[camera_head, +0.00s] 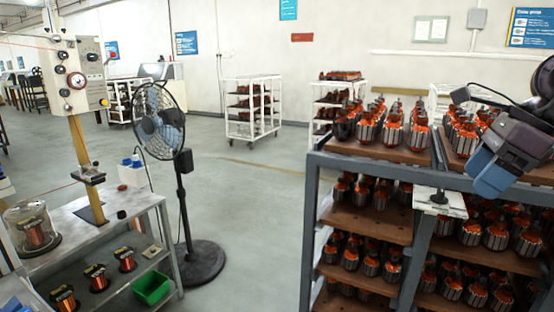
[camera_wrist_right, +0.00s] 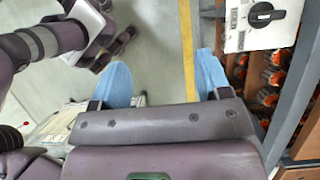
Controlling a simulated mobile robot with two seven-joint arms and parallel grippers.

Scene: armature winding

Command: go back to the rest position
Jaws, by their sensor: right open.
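My right gripper (camera_head: 487,180) is at the right side of the head view, in front of and above the rack of armatures. Its blue fingers point down and left. In the right wrist view my right gripper (camera_wrist_right: 162,78) has its two blue fingers wide apart. Nothing is between them but the floor beyond. My left gripper does not show in the head view, and I cannot make it out in the right wrist view.
The grey rack (camera_head: 309,220) holds several armatures on brown shelves. A control box (camera_wrist_right: 262,22) with a black knob is close to the right finger. A pedestal fan (camera_head: 160,120) and a winding bench (camera_head: 110,205) stand left. The middle floor (camera_head: 255,200) is clear.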

